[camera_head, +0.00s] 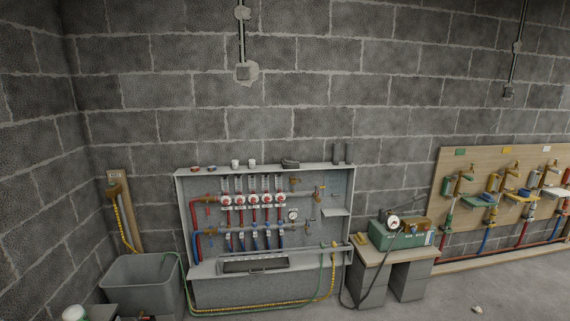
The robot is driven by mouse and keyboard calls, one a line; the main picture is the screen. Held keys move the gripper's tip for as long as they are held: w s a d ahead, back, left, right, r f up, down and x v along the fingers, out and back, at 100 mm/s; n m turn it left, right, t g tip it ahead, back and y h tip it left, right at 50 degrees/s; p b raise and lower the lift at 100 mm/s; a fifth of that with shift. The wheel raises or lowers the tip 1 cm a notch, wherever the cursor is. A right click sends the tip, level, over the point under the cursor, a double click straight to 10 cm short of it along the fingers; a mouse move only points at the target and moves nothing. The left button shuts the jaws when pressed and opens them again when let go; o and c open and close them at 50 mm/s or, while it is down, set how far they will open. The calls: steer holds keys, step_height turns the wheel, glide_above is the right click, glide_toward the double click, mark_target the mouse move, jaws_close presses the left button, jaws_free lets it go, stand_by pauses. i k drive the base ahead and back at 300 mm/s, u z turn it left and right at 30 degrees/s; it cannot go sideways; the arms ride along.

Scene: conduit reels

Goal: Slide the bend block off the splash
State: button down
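I cannot pick out the bend block or the splash with certainty; both are too small or unclear in this distant view. A small yellow block (361,239) lies on the left end of the small bench. On the wooden tap board at the right, a green flat piece (480,201) and a blue piece (525,193) sit at the taps, too small to make out. A dark piece (290,163) lies on the top of the white manifold cabinet. My gripper is not in view.
The manifold cabinet (182,215) stands against the block wall, with pipes and red-capped valves inside. A grey tub (130,270) is to its left. The bench (375,254) holds a green box (382,238) with a gauge. Hoses run low in front.

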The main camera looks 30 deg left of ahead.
mark_target(286, 164)
steer(key=u, duration=0.2)
steer(key=i, duration=1.95)
steer(key=u, duration=0.8)
steer(key=i, duration=1.25)
steer(key=u, duration=1.85)
steer(key=i, duration=0.7)
steer(key=u, duration=0.7)
